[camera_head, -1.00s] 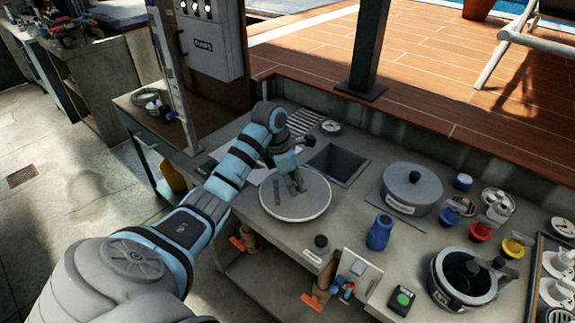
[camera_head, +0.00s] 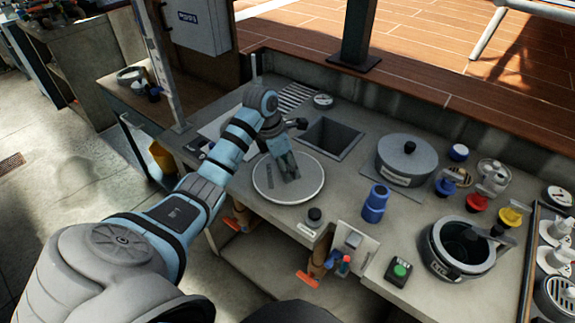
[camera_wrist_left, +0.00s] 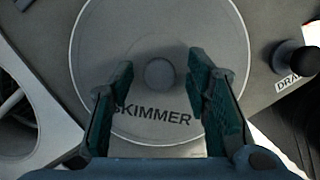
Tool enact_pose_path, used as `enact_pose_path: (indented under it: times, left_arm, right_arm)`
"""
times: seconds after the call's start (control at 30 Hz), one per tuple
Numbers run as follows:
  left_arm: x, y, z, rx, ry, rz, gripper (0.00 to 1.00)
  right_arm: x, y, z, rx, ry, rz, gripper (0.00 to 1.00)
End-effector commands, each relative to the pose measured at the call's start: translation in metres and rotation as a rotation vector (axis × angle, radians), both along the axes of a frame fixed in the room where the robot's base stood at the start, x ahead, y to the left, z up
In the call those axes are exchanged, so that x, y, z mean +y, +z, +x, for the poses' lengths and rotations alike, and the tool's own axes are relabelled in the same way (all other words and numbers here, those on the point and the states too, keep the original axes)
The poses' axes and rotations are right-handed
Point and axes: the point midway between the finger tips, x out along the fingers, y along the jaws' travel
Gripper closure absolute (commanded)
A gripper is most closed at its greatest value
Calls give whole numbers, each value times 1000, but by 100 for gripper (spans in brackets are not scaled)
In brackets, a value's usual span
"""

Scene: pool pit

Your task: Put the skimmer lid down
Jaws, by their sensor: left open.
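The skimmer lid (camera_head: 270,190) is a pale grey round disc lying on the counter, left of the square opening. In the left wrist view the lid (camera_wrist_left: 205,40) fills the middle, with a round knob (camera_wrist_left: 160,73) at its centre and the word SKIMMER on it. My left gripper (camera_head: 288,174) is over the lid, pointing down. In the wrist view its two fingers (camera_wrist_left: 163,80) stand apart on either side of the knob, with a clear gap to it. The gripper hides part of the lid in the head view. My right gripper is not in view.
A square opening (camera_head: 330,137) lies right of the lid, then a grey lidded pot (camera_head: 407,165). An open pot (camera_head: 432,250) and coloured caps are further right.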

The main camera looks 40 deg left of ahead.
Motion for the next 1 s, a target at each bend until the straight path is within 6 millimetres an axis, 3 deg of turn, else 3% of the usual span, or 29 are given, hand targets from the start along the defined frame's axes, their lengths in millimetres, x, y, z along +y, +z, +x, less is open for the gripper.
enact_pose_path:
  times: [0.17,0.33,0.53,0.67,1.0]
  left_arm:
    - [3,17,-2,-3,1,1,56]
    - [9,63,-12,-5,0,3,56]
    - [16,115,-24,0,1,1,56]
    - [17,123,-27,0,0,0,56]
    - [17,119,-27,0,0,0,56]
  right_arm:
    - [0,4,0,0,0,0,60]
    - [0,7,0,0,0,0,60]
    - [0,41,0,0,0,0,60]
    - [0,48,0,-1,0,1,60]
    - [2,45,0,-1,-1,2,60]
